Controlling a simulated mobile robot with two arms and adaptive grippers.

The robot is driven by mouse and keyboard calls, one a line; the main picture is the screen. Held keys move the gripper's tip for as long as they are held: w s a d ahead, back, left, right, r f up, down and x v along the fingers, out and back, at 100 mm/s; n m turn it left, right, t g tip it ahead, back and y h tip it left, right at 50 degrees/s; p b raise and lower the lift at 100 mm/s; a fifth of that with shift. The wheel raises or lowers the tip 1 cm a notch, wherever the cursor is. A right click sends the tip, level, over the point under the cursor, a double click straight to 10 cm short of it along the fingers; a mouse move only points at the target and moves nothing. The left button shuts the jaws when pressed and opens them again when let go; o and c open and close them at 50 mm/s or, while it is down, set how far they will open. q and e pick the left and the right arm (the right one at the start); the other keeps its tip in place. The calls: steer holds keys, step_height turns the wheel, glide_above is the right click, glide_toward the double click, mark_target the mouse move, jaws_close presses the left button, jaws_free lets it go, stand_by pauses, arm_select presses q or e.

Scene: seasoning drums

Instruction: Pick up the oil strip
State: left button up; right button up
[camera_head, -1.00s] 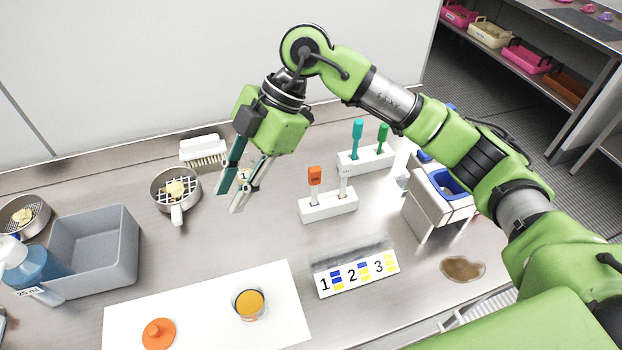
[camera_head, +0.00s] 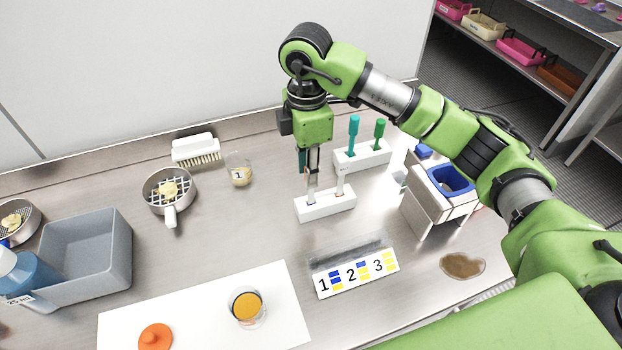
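My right gripper (camera_head: 309,172) points down at the left slot of the front white holder (camera_head: 326,205). Its fingers overlap in the picture, so I cannot tell whether they are open or shut. A sliver of the orange-topped item (camera_head: 306,173) shows between or behind the fingers; the rest is hidden. A pale, thin upright piece (camera_head: 341,183) stands in the holder's right slot, beside the gripper. I cannot tell which of these is the oil strip. A chart (camera_head: 352,276) marked 1, 2, 3 with blue and yellow bars stands in front. My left gripper is out of view.
A rear holder (camera_head: 375,158) carries two green-handled tools. A white box with a blue opening (camera_head: 447,183) stands at right, near a brown puddle (camera_head: 462,265). A strainer (camera_head: 168,204), small beaker (camera_head: 239,175), brush (camera_head: 196,152) and grey bin (camera_head: 92,262) are left.

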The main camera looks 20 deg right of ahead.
mark_target(311, 192)
steer(key=f, duration=0.1)
steer(key=f+p, duration=0.1)
steer(key=f, duration=0.1)
steer(key=f+p, duration=0.1)
steer(key=f, duration=0.1)
steer(key=shift+s+d+f, duration=0.25)
steer(key=shift+d, duration=0.05)
steer(key=c, duration=0.7)
